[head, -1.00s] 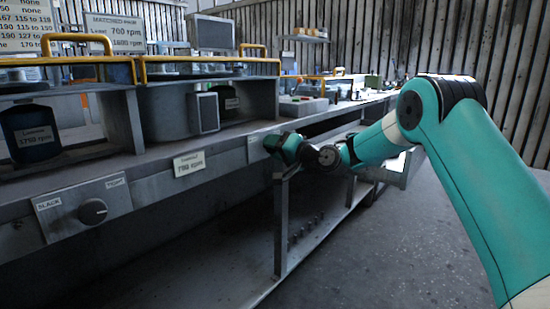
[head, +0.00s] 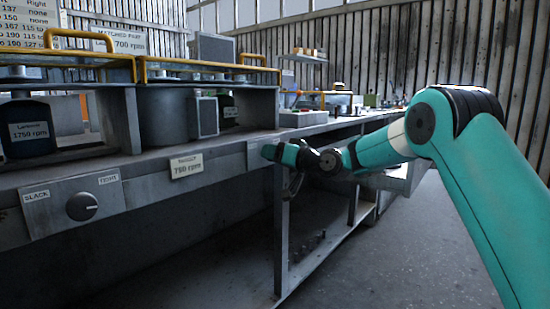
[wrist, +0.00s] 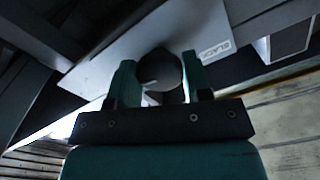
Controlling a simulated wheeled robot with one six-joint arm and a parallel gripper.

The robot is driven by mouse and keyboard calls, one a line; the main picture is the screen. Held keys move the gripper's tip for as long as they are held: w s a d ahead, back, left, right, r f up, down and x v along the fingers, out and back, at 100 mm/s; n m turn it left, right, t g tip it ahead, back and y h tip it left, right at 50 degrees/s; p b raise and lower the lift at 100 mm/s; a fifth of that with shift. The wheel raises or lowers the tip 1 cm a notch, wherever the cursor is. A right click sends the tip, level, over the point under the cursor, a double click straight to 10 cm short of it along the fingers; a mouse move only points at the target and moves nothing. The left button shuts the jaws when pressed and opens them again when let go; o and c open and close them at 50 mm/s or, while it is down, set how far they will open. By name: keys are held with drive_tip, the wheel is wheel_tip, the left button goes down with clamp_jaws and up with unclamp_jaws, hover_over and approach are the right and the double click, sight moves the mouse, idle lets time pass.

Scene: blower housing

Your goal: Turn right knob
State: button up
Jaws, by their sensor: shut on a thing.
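The right knob (wrist: 160,68) is dark and round, on a pale plate (wrist: 110,62) with a label reading SLACK (wrist: 217,50). In the wrist view my gripper (wrist: 158,76) has one finger on each side of the knob and is shut on it. In the head view my gripper (head: 267,152) is at the bench's front edge, against the right plate (head: 254,153); the knob there is hidden behind it. The left knob (head: 82,207), dark and round, sits on its own plate between SLACK and TIGHT labels, clear of my arm.
A card (head: 186,166) reading 750 rpm or similar hangs on the front edge between the plates. Yellow-handled covers (head: 205,64) stand above the bench. Below are an open shelf (head: 325,255) and a bench leg (head: 281,235). The floor at right is clear.

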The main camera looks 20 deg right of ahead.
drive_tip(key=shift+f, duration=0.15)
drive_tip(key=o, duration=0.9)
drive_tip(key=shift+d, duration=0.1)
drive_tip(key=v, duration=1.7)
drive_tip(key=shift+s+d+p, duration=0.1)
drive_tip(key=shift+p, duration=0.2)
